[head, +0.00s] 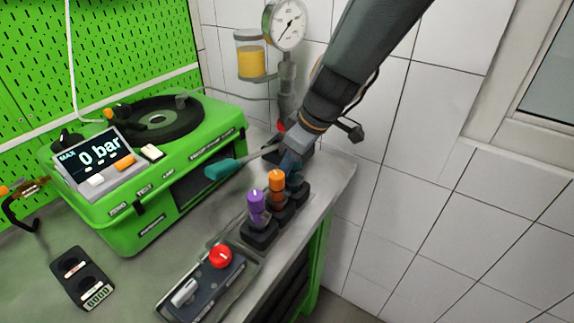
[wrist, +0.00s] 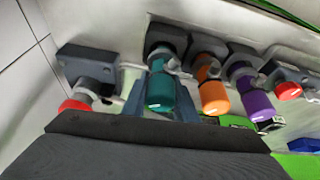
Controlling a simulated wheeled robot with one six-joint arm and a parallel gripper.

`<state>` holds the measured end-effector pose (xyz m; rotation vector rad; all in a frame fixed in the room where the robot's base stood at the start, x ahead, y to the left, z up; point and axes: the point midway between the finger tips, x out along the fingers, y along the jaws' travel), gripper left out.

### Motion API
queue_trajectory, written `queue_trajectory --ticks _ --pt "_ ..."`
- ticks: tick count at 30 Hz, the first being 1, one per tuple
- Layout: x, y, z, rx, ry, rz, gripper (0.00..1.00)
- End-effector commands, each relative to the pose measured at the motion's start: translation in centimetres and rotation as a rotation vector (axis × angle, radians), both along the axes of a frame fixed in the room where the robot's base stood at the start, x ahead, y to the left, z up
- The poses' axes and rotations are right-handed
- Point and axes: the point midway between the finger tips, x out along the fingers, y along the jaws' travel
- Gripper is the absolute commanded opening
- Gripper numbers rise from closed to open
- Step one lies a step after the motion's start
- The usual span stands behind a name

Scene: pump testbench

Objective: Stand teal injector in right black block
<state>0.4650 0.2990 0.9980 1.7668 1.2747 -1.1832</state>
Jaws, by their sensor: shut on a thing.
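The teal injector (wrist: 161,88) is upright between the two fingers of my gripper (wrist: 160,103) in the wrist view. My gripper (head: 290,162) is shut on it and mostly hides it in the head view. A black block (wrist: 166,38) lies directly beyond the injector's lower end. The injector lines up with this block, but I cannot tell whether it is fully seated. The orange injector (head: 277,182) and the purple injector (head: 256,206) stand in neighbouring black blocks in the same row.
A teal-handled lever (head: 221,168) sticks out near the green tester (head: 150,190). A red-capped valve (wrist: 76,105) sits beside the teal injector. A red button (head: 221,257) is on the front control box. The tiled wall is close behind.

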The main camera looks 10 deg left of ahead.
Motion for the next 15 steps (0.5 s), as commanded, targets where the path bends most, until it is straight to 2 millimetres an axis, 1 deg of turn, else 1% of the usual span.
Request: queue_trajectory --ticks 4,15 --pt "0.06 0.01 0.07 0.001 -0.001 0.000 0.00" --pt "0.07 0.02 -0.65 0.001 -0.001 0.000 0.00"
